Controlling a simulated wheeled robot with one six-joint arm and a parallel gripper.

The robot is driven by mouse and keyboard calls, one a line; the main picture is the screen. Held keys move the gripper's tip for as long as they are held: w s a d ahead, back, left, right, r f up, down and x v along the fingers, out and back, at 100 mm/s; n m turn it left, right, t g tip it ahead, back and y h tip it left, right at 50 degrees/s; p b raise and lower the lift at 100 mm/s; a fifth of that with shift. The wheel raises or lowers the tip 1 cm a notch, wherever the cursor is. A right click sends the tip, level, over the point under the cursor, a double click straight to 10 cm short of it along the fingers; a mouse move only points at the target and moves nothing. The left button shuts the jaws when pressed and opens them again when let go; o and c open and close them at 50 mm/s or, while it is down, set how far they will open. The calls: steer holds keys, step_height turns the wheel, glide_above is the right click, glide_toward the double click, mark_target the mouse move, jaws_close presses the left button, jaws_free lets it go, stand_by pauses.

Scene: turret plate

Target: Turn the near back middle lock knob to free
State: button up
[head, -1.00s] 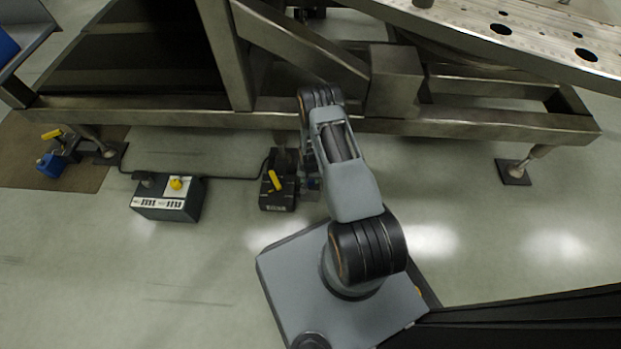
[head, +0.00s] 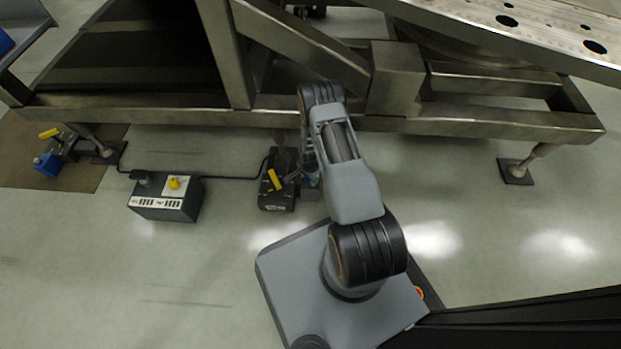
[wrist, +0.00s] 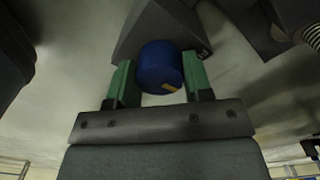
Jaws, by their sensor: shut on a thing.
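In the wrist view, a round blue knob (wrist: 158,64) with a short yellow mark on its face sits on a dark angled housing (wrist: 150,24). My gripper (wrist: 160,78) has its two green-padded fingers on either side of the knob, shut on it. The yellow mark points toward the lower right of the knob. In the head view my arm reaches down beside the steel frame (head: 480,122), and the arm and frame hide the knob there.
A dark box with a yellow lever (head: 274,180) stands on the floor beside my arm. A control box with a yellow button (head: 163,203) is left of it, joined by a black cable. A blue and yellow device (head: 47,163) lies on a brown mat.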

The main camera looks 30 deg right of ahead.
steer(key=m, duration=0.5)
steer(key=shift+s+d+m+b, duration=0.1)
steer(key=shift+m+b, duration=0.2)
steer(key=shift+m, duration=2)
steer(key=o, duration=0.9)
steer(key=shift+o, duration=0.2)
step_height(320, 180, up, 14)
steer(key=p, duration=0.5)
steer(key=shift+p, duration=0.35)
steer(key=shift+f, duration=0.1)
